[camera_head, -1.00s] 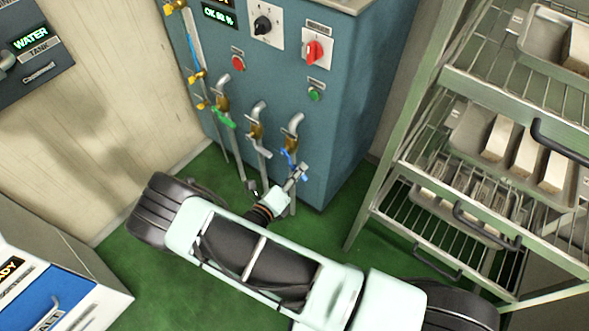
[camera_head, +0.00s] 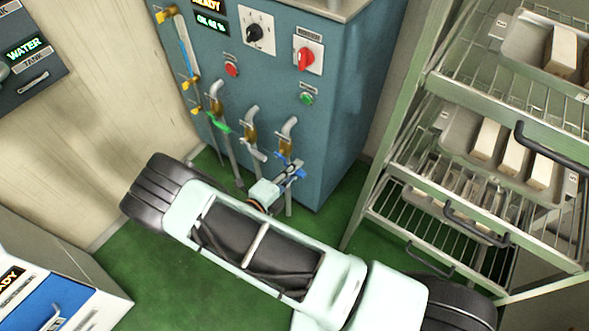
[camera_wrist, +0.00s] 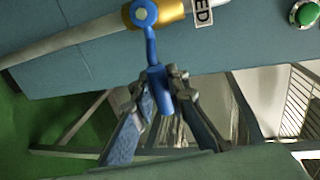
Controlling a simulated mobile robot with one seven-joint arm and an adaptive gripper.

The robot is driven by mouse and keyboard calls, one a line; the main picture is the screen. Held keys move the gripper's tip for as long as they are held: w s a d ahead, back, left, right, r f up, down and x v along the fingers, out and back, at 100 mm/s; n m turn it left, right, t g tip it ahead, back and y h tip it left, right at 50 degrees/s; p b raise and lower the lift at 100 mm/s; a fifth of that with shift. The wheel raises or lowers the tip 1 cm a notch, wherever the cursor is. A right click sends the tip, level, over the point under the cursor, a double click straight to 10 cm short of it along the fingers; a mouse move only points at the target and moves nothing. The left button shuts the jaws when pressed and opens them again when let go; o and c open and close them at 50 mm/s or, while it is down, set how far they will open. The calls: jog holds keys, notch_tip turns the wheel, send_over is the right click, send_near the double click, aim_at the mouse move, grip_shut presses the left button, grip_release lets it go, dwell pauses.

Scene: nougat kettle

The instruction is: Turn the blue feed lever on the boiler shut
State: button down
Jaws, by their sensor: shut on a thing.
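The teal boiler (camera_head: 345,110) stands at the upper middle of the head view, with several pipes and valves low on its front. The blue feed lever (camera_head: 284,157) is on the rightmost valve; in the wrist view the lever (camera_wrist: 151,45) hangs from a brass valve body (camera_wrist: 172,10) on a pale pipe. My gripper (camera_head: 293,172) is at this lever, low by the boiler front. In the wrist view my gripper (camera_wrist: 161,98) has its two fingers closed around the lever's free end. My arm hides part of the floor in the head view.
A green lever (camera_head: 218,123) and a pale lever (camera_head: 252,150) sit on valves to the left. A wire rack (camera_head: 390,182) with trays stands close on the right. Red and green buttons are above. Green floor (camera_head: 165,275) is open at lower left.

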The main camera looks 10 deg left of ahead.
jog(key=shift+s+d, duration=0.1)
jog(key=c, duration=1.9)
grip_release()
jog(key=v, duration=1.2)
jog(key=shift+r, duration=0.1)
